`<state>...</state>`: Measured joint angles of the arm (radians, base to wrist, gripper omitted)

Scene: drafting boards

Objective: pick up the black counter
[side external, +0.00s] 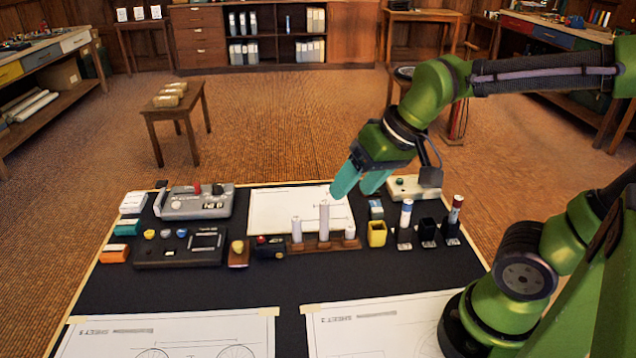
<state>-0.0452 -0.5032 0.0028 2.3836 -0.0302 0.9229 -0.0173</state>
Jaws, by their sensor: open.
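My gripper (357,185) has teal fingers, apart and empty. It hangs in the air above the far part of the dark board, over the paper sheet and just right of the tallest white cylinder. A small black block with a red spot on top (270,248) sits left of the wooden cylinder stand; it may be the black counter, but it is too small to be sure. My gripper is above it and to its right, not touching it.
A wooden stand (324,243) holds white cylinders of different heights. A yellow cup (377,234) and black holders (427,231) with upright tubes stand to its right. Grey (194,203) and black (180,251) devices lie left. The board's middle front is clear.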

